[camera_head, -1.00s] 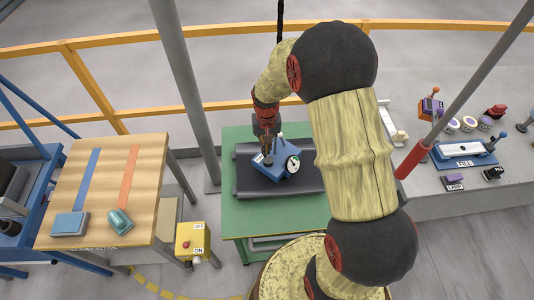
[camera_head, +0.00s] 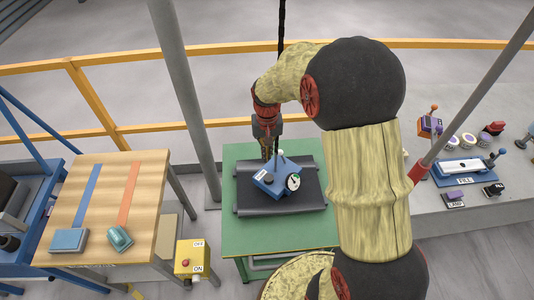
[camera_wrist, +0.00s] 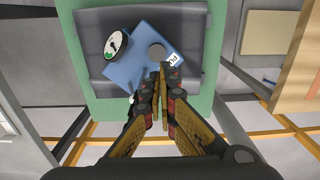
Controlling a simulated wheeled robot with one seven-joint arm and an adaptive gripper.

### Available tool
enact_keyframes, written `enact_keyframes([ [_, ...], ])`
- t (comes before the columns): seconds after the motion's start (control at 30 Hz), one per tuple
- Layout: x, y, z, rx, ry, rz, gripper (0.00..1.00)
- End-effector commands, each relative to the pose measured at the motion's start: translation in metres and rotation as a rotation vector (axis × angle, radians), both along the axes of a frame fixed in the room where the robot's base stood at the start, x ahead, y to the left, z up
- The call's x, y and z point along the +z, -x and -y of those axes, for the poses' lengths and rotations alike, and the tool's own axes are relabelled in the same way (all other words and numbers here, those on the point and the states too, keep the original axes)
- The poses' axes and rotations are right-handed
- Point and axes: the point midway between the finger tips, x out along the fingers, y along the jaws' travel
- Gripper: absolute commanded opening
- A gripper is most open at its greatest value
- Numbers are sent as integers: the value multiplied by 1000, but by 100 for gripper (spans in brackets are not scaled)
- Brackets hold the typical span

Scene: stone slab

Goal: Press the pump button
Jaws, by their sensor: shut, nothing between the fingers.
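The pump is a blue box (camera_head: 277,183) with a round white gauge (camera_head: 293,182), lying turned on a dark mat. In the wrist view the blue box (camera_wrist: 138,55) shows the gauge (camera_wrist: 116,43), a round grey button (camera_wrist: 157,51) and a white label (camera_wrist: 173,60) that is partly readable as "PU". My gripper (camera_head: 268,157) is at the far edge of the box in the head view. In the wrist view my gripper (camera_wrist: 163,70) is shut and empty, its fingertips just beside the button and label. Whether they touch the box cannot be told.
The dark mat (camera_head: 312,190) lies on a green table (camera_head: 240,230). A wooden table (camera_head: 145,180) with a blue and a teal block stands left. A yellow ON/OFF box (camera_head: 190,258) is between. A grey bench (camera_head: 440,212) with several controls is right. A grey post (camera_head: 180,90) rises behind.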

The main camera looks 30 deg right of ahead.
Motion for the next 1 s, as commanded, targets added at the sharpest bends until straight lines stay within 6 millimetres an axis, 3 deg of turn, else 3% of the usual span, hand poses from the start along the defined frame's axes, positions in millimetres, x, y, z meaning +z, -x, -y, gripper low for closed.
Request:
enact_keyframes([
  [0.37,1,0,0,0,0,0,0],
  [0.67,20,3,1,0,-1,-2,0],
  [1.0,17,3,1,0,-1,-2,0],
])
